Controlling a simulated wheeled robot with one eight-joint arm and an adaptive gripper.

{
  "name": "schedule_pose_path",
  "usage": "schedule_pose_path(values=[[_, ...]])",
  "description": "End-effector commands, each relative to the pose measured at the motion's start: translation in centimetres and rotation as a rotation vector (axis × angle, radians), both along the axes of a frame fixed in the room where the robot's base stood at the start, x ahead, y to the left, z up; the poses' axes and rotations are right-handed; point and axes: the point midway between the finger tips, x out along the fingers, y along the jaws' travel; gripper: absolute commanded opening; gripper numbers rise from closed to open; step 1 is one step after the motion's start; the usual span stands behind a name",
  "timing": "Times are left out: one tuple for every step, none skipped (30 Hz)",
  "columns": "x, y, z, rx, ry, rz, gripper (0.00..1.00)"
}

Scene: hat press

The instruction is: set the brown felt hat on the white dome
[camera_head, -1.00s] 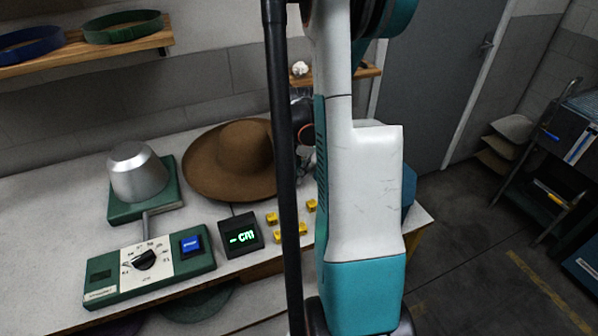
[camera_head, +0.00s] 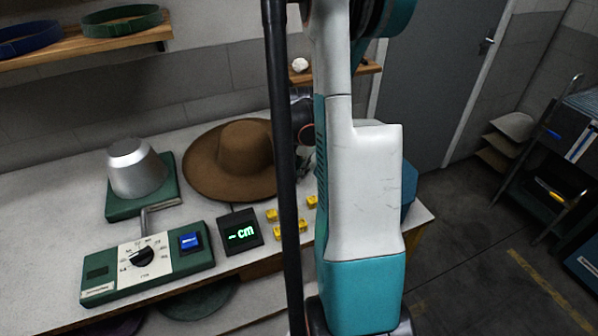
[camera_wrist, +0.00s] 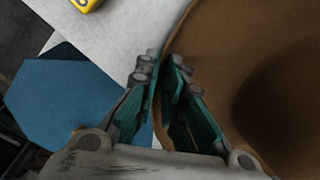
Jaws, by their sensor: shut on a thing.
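The brown felt hat (camera_head: 232,160) lies crown up on the white table, its wide brim spread around it. In the wrist view the brim (camera_wrist: 215,60) fills the right side. My gripper (camera_wrist: 161,72) has its teal fingers close together on the brim's edge, shut on it. The dome (camera_head: 134,168) stands left of the hat, bare, on a green base. It looks silvery grey rather than white, with a flat top.
A green control box (camera_head: 148,262) with a dial and blue button is in front of the dome. A small black display (camera_head: 240,231) and several yellow blocks (camera_head: 272,215) are in front of the hat. A shelf (camera_head: 90,42) with hat bands hangs above left.

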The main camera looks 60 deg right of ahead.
Motion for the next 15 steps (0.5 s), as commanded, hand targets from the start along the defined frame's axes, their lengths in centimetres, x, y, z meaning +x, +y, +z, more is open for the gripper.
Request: schedule_pose_path(values=[[0.01, 0.00, -0.16, 0.000, 0.000, 0.000, 0.00], [0.01, 0.00, -0.22, 0.000, 0.000, 0.000, 0.00], [0.01, 0.00, -0.20, 0.000, 0.000, 0.000, 0.00], [0.01, 0.00, -0.16, 0.000, 0.000, 0.000, 0.00], [0.01, 0.00, -0.15, 0.000, 0.000, 0.000, 0.00], [0.00, 0.00, -0.14, 0.000, 0.000, 0.000, 0.00], [0.00, 0.00, -0.14, 0.000, 0.000, 0.000, 0.00], [0.00, 0.00, -0.14, 0.000, 0.000, 0.000, 0.16], [0.00, 0.00, -0.14, 0.000, 0.000, 0.000, 0.25], [0.00, 0.00, -0.14, 0.000, 0.000, 0.000, 0.32], [0.00, 0.00, -0.14, 0.000, 0.000, 0.000, 0.33], [0.00, 0.00, -0.14, 0.000, 0.000, 0.000, 0.33], [0.00, 0.00, -0.14, 0.000, 0.000, 0.000, 0.33], [0.00, 0.00, -0.14, 0.000, 0.000, 0.000, 0.33], [0.00, 0.00, -0.14, 0.000, 0.000, 0.000, 0.33]])
